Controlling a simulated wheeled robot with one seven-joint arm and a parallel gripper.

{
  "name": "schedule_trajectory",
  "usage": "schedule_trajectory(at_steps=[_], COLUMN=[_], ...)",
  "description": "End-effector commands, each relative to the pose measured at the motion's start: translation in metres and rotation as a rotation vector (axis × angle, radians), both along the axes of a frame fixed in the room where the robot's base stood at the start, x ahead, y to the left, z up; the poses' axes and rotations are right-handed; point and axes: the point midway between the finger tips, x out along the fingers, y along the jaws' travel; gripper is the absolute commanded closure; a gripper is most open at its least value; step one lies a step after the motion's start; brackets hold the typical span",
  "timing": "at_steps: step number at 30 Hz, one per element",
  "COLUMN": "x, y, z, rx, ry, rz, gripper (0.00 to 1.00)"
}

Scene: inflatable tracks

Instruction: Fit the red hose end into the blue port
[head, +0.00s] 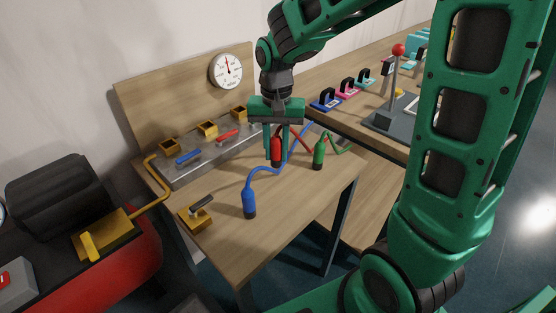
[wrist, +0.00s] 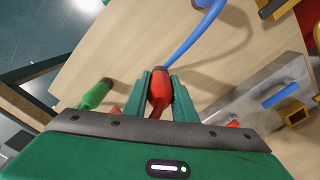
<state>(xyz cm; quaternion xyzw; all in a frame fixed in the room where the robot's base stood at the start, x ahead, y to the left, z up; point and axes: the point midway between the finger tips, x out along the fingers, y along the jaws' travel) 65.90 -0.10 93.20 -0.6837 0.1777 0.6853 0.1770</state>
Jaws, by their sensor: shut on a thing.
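My gripper (head: 277,155) is shut on the red hose end (head: 276,147) above the wooden table. In the wrist view the red hose end (wrist: 160,88) sits between the two green fingers, its dark tip pointing away from my gripper. A grey panel (head: 181,178) at the back of the table has a blue bar (head: 188,156) and a red bar (head: 228,134) on it, with square brass-coloured sockets behind. The socket by the blue bar (head: 169,146) is the leftmost one, left of my gripper and apart from the hose end. I cannot tell for certain which opening is the blue port.
A blue hose end (head: 249,203) stands at the table front and a green one (head: 318,154) right of my gripper. A brass valve with a lever (head: 196,214) is at front left. A gauge (head: 226,70) hangs on the backboard. The table front is mostly clear.

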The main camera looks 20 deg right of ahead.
Motion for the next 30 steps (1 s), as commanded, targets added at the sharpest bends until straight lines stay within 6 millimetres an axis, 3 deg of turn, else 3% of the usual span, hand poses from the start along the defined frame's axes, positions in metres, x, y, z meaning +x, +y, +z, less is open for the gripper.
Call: schedule_trajectory(at_steps=[6,18,29,30], x=[0.015,0.016,0.016,0.016], y=[-0.018,-0.019,-0.019,-0.019], z=[-0.014,-0.054,-0.056,-0.057], rx=[0.0,0.0,0.001,0.001], ry=[0.0,0.0,0.0,0.0], rz=[-0.001,0.0,0.0,0.0], gripper=[1.0,1.0,1.0,0.73])
